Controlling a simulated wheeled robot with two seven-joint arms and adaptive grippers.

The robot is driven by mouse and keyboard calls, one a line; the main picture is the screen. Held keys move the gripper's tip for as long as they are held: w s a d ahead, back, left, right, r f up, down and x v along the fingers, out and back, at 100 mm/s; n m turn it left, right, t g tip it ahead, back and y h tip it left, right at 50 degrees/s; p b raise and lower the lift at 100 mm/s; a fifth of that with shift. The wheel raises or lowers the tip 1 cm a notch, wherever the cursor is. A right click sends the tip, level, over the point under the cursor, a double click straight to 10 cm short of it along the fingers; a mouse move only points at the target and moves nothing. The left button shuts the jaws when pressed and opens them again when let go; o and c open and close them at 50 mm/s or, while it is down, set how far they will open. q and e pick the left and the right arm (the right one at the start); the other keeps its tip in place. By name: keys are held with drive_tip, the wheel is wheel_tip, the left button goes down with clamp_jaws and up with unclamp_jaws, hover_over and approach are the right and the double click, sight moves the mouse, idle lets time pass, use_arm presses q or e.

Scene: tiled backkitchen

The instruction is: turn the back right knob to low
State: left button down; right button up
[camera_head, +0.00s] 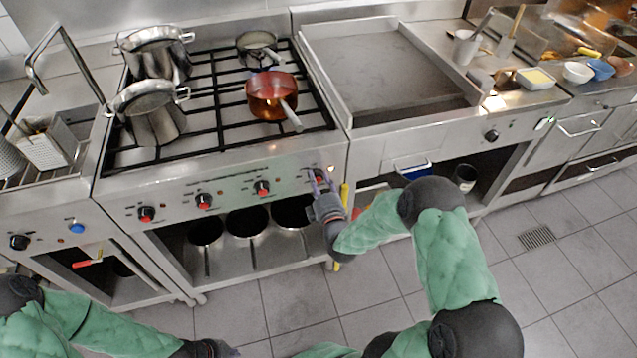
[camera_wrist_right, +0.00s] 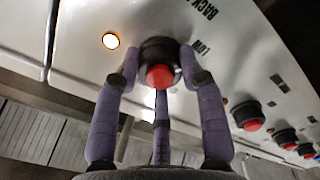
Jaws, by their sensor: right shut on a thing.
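The stove front (camera_head: 225,180) carries a row of black knobs with red caps. The rightmost one, the back right knob (camera_wrist_right: 160,74), sits between the fingers of my right gripper (camera_wrist_right: 160,85). The fingers are closed around its sides and touch it. Lettering reading "BACK" and "LOW" shows beside it. In the head view my right gripper (camera_head: 318,183) covers most of that knob. My left gripper (camera_head: 212,349) is low at the bottom edge, away from the stove and partly cut off; its fingers are not clear.
Other knobs (camera_head: 262,188) lie to the left. An orange light (camera_wrist_right: 111,41) glows beside the held knob. A copper saucepan (camera_head: 268,95), a small pan (camera_head: 257,46) and two steel pots (camera_head: 155,115) stand on the burners. The tiled floor (camera_head: 285,310) in front is clear.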

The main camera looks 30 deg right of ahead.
drive_tip(key=shift+w+a+r+n, duration=0.1)
drive_tip(key=shift+r+n, duration=0.1)
drive_tip(key=shift+n, duration=0.4)
drive_tip(key=o, duration=1.1)
drive_tip(key=shift+a+f, duration=0.1)
drive_tip(key=shift+o, duration=0.2)
drive_tip(key=shift+s, duration=0.3)
drive_tip(key=v, duration=1.1)
drive_tip(key=shift+s, duration=0.25)
drive_tip(key=shift+f, duration=0.15)
